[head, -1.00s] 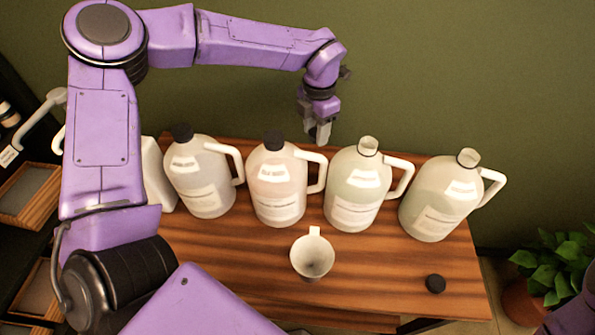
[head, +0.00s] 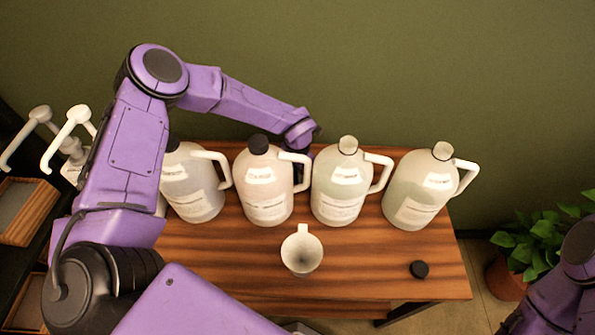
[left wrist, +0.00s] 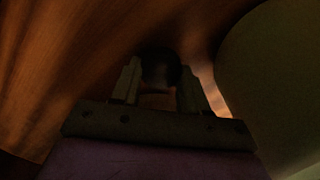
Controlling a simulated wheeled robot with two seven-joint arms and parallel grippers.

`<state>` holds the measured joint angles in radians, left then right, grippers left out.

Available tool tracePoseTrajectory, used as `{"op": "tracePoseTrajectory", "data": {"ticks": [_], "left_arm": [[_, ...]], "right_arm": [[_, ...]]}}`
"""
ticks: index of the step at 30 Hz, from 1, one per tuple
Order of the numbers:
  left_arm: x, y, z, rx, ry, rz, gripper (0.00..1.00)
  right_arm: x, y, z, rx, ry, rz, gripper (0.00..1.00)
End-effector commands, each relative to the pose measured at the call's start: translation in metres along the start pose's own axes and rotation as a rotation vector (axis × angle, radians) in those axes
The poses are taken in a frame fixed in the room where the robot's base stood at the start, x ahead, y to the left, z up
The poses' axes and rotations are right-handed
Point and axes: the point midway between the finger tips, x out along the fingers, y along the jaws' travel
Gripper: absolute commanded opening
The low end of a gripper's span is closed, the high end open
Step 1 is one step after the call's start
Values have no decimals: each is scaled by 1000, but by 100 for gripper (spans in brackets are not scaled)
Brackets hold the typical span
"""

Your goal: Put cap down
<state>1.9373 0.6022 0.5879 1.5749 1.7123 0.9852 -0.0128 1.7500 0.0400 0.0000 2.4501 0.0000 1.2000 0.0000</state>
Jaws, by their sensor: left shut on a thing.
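My left gripper (left wrist: 157,85) is shut on a dark cap (left wrist: 160,66) in the left wrist view, low over the wooden table (left wrist: 60,60). Another black cap (head: 419,269) lies on the table at the front right. The two right jugs, a pale green one (head: 343,185) and the far right one (head: 418,190), have uncapped pale necks. The pinkish jug (head: 264,185) has a black cap on. My right gripper is out of view.
A white funnel (head: 302,252) with a handle stands in front of the jugs. The leftmost jug (head: 195,187) is partly behind my left arm. White pumps (head: 72,135) stand at the left. A potted plant (head: 545,235) is at the right. The front right tabletop is mostly clear.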

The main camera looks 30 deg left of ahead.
Motion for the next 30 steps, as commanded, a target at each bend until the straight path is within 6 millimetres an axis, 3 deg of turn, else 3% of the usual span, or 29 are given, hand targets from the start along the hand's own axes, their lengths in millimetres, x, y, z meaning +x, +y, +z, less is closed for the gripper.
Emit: {"op": "tracePoseTrajectory", "data": {"ticks": [17,18,20,30], "left_arm": [[15,0,0,1,-1,0,8],[14,0,0,1,-2,1,54],[14,0,0,1,-1,1,70],[6,0,0,1,-2,1,70]], "right_arm": [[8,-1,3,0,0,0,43],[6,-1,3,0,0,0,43],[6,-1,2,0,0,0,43],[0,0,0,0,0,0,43]]}}
